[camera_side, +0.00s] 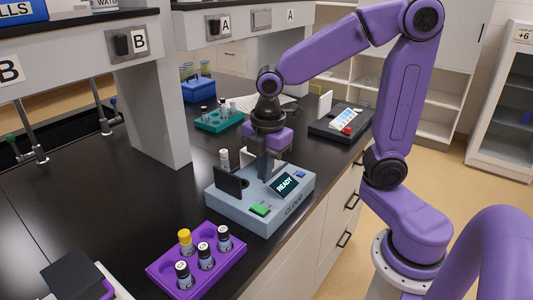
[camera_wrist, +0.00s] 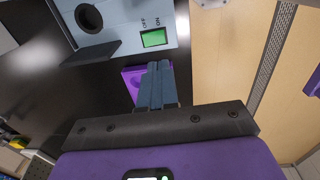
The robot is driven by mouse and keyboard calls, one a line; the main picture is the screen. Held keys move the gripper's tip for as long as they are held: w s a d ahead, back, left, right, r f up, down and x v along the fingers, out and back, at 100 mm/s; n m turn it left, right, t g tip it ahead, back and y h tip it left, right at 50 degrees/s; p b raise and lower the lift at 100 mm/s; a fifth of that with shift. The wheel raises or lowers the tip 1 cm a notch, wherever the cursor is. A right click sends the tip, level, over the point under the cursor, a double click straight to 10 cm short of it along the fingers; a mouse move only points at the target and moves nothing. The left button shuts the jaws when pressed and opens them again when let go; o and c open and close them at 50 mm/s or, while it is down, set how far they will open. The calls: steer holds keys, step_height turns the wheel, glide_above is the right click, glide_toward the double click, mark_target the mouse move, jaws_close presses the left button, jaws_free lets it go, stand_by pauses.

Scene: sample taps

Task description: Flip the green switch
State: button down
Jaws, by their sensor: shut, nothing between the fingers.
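The green switch (camera_side: 260,209) is on the front top face of a light blue-grey device (camera_side: 232,206) whose screen (camera_side: 285,184) reads READY. In the wrist view the switch (camera_wrist: 153,38) is lit green, beside the labels OFF and ON. I cannot tell which way it is tilted. My gripper (camera_side: 264,174) points down over the device, behind the switch in the side view. In the wrist view my gripper's fingers (camera_wrist: 158,66) are together, empty, and appear apart from the switch. The exact fingertip height is unclear.
A black raised lid (camera_side: 230,181) stands on the device's left. A purple rack (camera_side: 161,268) with several vials is in front. A grey shelf post (camera_side: 163,95) rises at left.

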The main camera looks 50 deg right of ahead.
mark_target(256, 205)
steer(key=shift+s+r, duration=0.15)
steer(key=shift+r, duration=0.9)
steer(key=shift+s+r, duration=0.1)
steer(key=shift+r, duration=0.9)
steer(key=shift+w, duration=0.1)
steer(key=shift+w+d+r+t, duration=0.2)
steer(key=shift+w+t, duration=0.1)
steer(key=shift+w, duration=0.25)
steer(key=shift+f, duration=0.1)
steer(key=f, duration=0.4)
steer(key=w+f, duration=0.1)
steer(key=f, duration=0.9)
steer(key=shift+w, duration=0.35)
steer(key=shift+w, duration=0.1)
